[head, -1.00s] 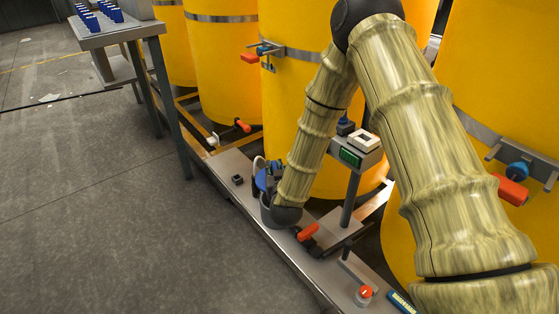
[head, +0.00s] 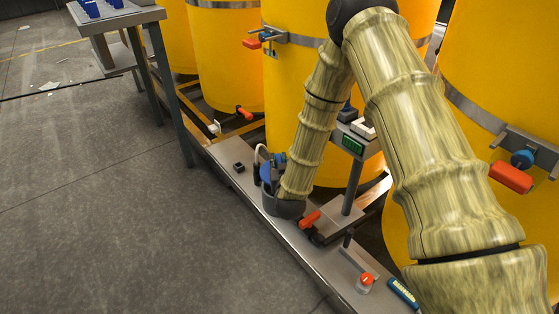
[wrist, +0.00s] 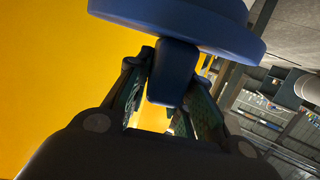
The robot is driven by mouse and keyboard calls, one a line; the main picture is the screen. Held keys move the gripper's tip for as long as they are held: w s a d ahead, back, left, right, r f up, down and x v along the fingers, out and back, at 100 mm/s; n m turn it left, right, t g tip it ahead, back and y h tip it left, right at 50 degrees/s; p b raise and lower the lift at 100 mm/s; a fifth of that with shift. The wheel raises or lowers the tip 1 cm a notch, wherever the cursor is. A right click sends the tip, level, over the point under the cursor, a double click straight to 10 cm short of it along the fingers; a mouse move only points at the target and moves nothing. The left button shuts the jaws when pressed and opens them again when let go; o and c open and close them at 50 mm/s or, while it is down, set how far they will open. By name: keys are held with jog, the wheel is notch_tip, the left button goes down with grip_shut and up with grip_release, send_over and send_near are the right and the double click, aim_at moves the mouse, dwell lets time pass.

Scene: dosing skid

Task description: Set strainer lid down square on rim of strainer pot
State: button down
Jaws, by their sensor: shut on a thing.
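The strainer lid (wrist: 190,25) is a blue disc with a tapered blue grip (wrist: 172,75) on the side facing me. In the wrist view my gripper (wrist: 170,85) is shut on this grip, one finger on each side, and the disc lies just beyond the fingertips. In the head view a blue patch that looks like the lid (head: 266,172) shows left of my forearm's lower end, low over the skid. My forearm hides most of the gripper there. I cannot clearly make out the strainer pot or its rim, nor whether the lid touches it.
Large yellow tanks (head: 290,95) stand behind the skid plate (head: 232,172). An orange-handled valve (head: 310,221), a post-mounted box with a green display (head: 352,145) and an orange knob (head: 367,278) are close on the right. Floor in front is clear.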

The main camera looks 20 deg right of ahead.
jog(key=shift+f+b, duration=0.55)
jog(key=shift+f, duration=1.15)
jog(key=shift+r+p, duration=0.1)
jog(key=shift+p, duration=0.9)
dwell(0.5)
jog(key=shift+f+b, duration=0.35)
jog(key=shift+f, duration=1.15)
dwell(0.5)
jog(key=c, duration=1.2)
grip_release()
jog(key=shift+o, duration=0.2)
jog(key=v, duration=1.2)
jog(key=shift+s+a+f, duration=0.1)
